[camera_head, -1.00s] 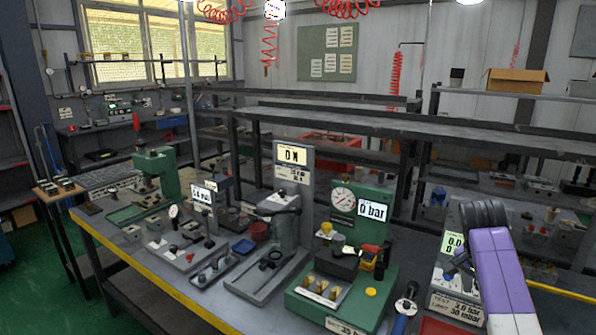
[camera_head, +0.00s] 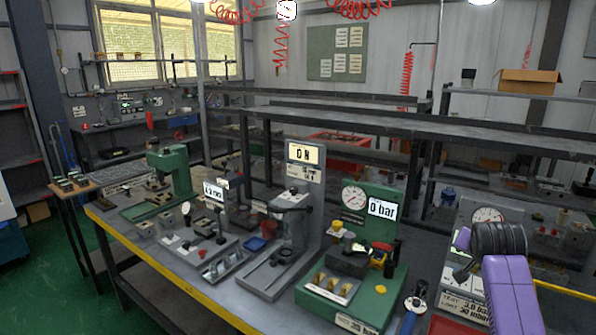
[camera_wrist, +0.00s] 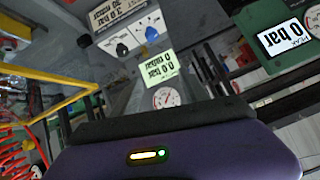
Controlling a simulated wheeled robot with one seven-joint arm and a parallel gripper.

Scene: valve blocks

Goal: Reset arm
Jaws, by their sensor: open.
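My purple arm (camera_head: 512,290) with its black ribbed joint (camera_head: 498,240) rises at the lower right of the head view. Part of my gripper (camera_head: 462,262) shows just left of that joint, in front of the grey test stand; the rest is hidden. It is open, and I see nothing held. In the wrist view, my own purple housing and black edge fill the bottom, and the fingertips cannot be made out. A grey test stand with a round gauge (camera_wrist: 166,97) and a pale green display (camera_wrist: 159,66) lies beyond it.
The bench (camera_head: 235,300) holds a green 0 bar stand (camera_head: 378,222), a grey press stand (camera_head: 305,215) and a green press (camera_head: 172,175). The green stand is close left of my arm. Green floor shows at left.

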